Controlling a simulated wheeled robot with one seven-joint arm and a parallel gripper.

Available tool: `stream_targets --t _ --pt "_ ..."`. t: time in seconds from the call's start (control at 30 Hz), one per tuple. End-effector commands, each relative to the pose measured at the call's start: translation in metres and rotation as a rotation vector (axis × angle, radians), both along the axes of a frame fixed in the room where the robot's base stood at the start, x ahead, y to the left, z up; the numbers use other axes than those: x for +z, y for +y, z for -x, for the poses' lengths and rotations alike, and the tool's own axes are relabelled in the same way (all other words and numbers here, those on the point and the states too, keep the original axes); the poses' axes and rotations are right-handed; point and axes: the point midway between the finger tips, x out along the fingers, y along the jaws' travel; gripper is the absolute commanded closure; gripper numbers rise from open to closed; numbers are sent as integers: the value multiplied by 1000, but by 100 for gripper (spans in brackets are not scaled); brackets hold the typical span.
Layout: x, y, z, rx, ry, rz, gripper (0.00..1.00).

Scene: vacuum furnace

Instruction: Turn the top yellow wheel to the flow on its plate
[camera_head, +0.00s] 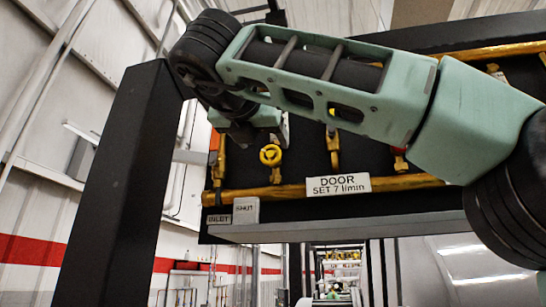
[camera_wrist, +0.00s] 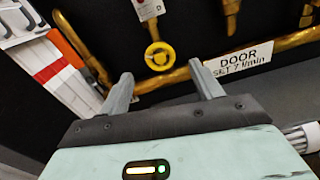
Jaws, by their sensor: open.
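A small yellow wheel (camera_head: 270,155) sits on a dark panel, just below my wrist in the head view. In the wrist view the yellow wheel (camera_wrist: 159,56) is seen face-on, above and between my fingertips. My gripper (camera_wrist: 162,72) is open and empty, its two fingers pointing toward the wheel but apart from it. A white plate (camera_head: 338,186) reading "DOOR SET 7 l/min" is on the yellow pipe to the right; it also shows in the wrist view (camera_wrist: 238,60). My arm hides the upper part of the panel.
A yellow pipe (camera_head: 410,181) runs along the panel's bottom. Small "SHUT" (camera_head: 245,210) and "INLET" (camera_head: 219,219) plates sit at lower left. An orange-handled valve (camera_head: 214,141) is left of the wheel, a yellow valve fitting (camera_head: 333,150) right. A dark post (camera_head: 115,190) stands at left.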

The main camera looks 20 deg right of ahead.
Motion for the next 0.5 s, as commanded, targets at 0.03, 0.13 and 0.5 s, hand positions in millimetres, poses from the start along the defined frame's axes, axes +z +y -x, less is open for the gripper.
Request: stream_targets --t 0.03,0.13,0.5 --pt "2 -8 -8 -5 1 2 35" --pt "3 -20 -25 -5 0 2 35" --pt "2 -52 -71 -1 0 2 35"
